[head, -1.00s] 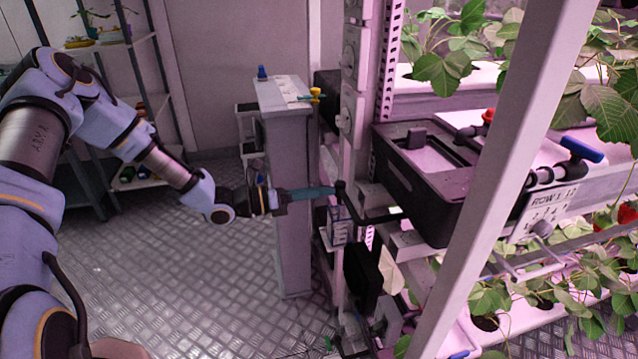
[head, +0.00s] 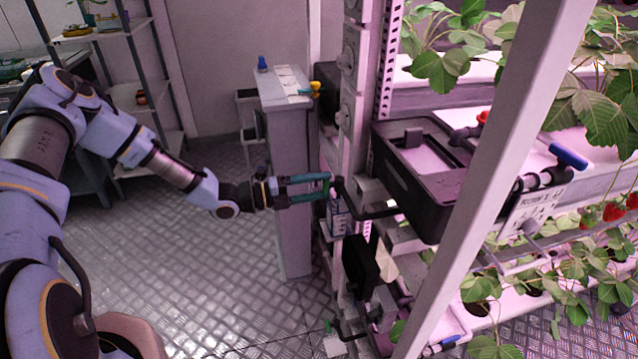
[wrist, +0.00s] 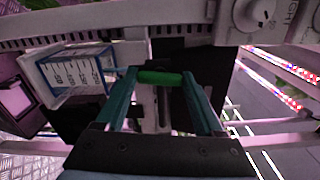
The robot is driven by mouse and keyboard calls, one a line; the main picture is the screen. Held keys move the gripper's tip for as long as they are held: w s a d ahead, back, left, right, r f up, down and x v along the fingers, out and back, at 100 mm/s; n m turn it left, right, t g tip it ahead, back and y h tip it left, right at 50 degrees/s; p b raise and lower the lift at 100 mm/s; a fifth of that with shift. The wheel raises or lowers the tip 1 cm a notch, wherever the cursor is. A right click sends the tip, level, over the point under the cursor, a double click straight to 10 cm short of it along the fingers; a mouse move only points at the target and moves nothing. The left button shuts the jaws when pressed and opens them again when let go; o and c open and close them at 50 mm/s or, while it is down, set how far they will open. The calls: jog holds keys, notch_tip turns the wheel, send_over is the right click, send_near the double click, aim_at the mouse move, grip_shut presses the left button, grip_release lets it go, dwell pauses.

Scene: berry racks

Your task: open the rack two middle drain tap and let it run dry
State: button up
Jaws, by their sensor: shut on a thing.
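My gripper (head: 322,190) reaches in from the left to the rack's near post, level with the black tank. Its two teal fingers are shut on a green tap handle (wrist: 160,77), which lies crosswise between the fingertips in the wrist view. In the head view the handle is mostly hidden by the fingers. A black pipe (head: 370,213) runs from beside the fingertips toward the black tank (head: 410,205). A clear container with a printed scale (wrist: 75,75) stands left of the fingers in the wrist view. I cannot see any water flow.
A blue-handled tap (head: 568,157) and a red tap (head: 483,117) sit on the rack at right. A white slanted post (head: 500,170) crosses in front. A grey cabinet (head: 288,150) stands behind my gripper. The metal floor (head: 190,270) at left is open.

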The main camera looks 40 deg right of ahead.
jog(key=shift+n, duration=1)
jog(key=o, duration=1.4)
jog(key=shift+b+v, duration=1.4)
jog(key=shift+v, duration=4.05)
